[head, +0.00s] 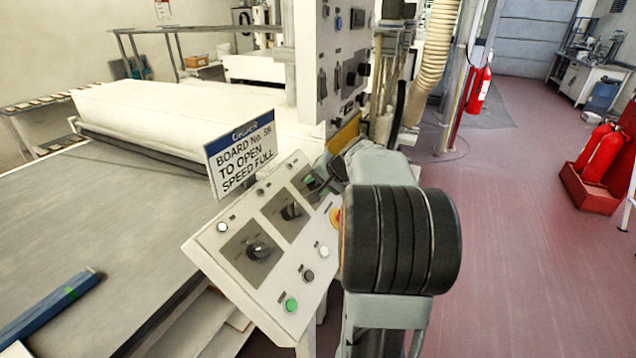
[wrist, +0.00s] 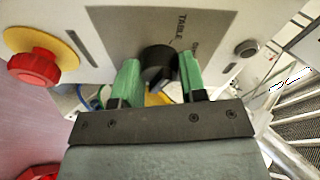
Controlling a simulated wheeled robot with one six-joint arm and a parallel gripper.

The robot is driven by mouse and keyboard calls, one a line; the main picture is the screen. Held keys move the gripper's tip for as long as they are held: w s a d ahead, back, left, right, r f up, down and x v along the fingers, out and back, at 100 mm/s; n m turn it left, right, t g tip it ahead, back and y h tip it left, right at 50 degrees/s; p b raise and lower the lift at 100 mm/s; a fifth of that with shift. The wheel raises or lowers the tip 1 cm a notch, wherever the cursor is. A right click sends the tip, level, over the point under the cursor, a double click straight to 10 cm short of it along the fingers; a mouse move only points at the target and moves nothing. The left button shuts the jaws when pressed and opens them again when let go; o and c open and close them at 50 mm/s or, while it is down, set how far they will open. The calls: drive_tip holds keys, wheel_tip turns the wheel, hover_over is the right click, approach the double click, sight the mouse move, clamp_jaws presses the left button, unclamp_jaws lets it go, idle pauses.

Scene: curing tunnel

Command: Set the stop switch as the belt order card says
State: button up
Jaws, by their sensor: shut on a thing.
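The belt order card (head: 240,153) stands on the control panel and seems to read "BOARD No. 59, TO OPEN, SPEED FULL"; the number is unclear. The panel (head: 222,262) carries three dark plates with black rotary switches: a near one (head: 258,250), a middle one (head: 291,211) and a far one, mostly hidden by my arm. My gripper (head: 318,182) is at the far one. In the wrist view, my gripper (wrist: 158,82) has its green fingers shut on a black knob (wrist: 157,64). The plate behind it reads "TABLE"; a second label is partly hidden.
A red mushroom button (wrist: 35,66) on a yellow collar sits left of the knob in the wrist view. A dark push button (wrist: 246,47) is on the right. A green button (head: 291,305) is at the panel's near edge. Red extinguishers (head: 598,150) stand on the floor at right.

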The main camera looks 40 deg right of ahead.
drive_tip(key=shift+r+m+p, duration=0.2)
drive_tip(key=shift+m+p, duration=0.8)
drive_tip(key=shift+p, duration=0.15)
drive_tip(key=shift+r+m+g+p, duration=0.1)
drive_tip(key=shift+m+g+p, duration=0.3)
drive_tip(key=shift+m+p, duration=0.85)
drive_tip(key=m+p, duration=0.3)
drive_tip(key=shift+w+g, duration=0.1)
drive_tip(key=shift+g, duration=0.3)
drive_tip(key=shift+m+p, duration=0.35)
drive_tip(key=shift+p, duration=0.15)
drive_tip(key=shift+f, duration=0.2)
drive_tip(key=o, duration=0.9)
